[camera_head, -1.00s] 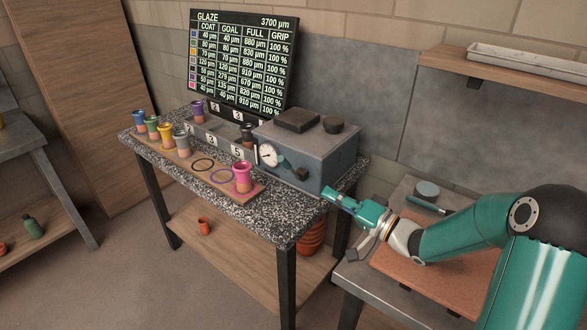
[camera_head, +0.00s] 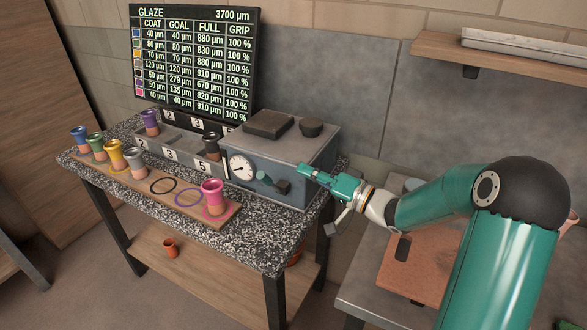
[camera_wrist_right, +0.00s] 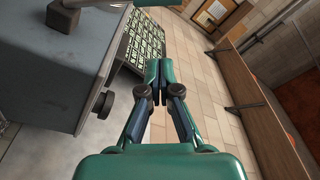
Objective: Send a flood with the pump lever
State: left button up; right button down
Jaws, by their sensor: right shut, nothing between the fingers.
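The blue-grey pump box (camera_head: 272,150) stands at the right end of the speckled bench, with a round white gauge (camera_head: 242,166) on its front. Beside the gauge a short dark lever with a black end block (camera_head: 283,187) sticks out; I take it for the pump lever. My right gripper (camera_head: 303,168) is shut and empty, its tips by the box's right front edge, right of the lever and apart from it. The wrist view shows the closed fingers (camera_wrist_right: 158,75) over open floor, the box side (camera_wrist_right: 60,75) and a black knob (camera_wrist_right: 103,105) to the left. My left gripper is out of view.
Several coloured cups stand on a wooden board (camera_head: 150,187) left of the box; the pink cup (camera_head: 213,195) is nearest. The glaze board (camera_head: 193,60) is behind. A metal table (camera_head: 358,285) stands at the lower right. A shelf (camera_head: 500,60) hangs above.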

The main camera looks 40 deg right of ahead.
jog(key=p, duration=0.2)
send_over(270, 184)
jog(key=w+d, duration=0.2)
jog(key=d, duration=0.2)
jog(key=shift+a+r, duration=0.2)
jog(key=shift+r, duration=0.15)
jog(key=shift+s+a+f+p, duration=0.35)
jog(key=shift+s+a+f, duration=0.75)
jog(key=shift+f, duration=0.1)
jog(key=a+f+n+b, duration=0.1)
jog(key=n+b, duration=0.1)
jog(key=b, duration=0.1)
jog(key=s+a+f+n+b, duration=0.1)
jog(key=n+b, duration=0.1)
jog(key=b, duration=0.2)
jog(key=a+f+n+b, duration=0.1)
jog(key=b, duration=0.3)
jog(key=shift+s+a+n+y, duration=0.3)
jog(key=shift+a+n+y, duration=0.1)
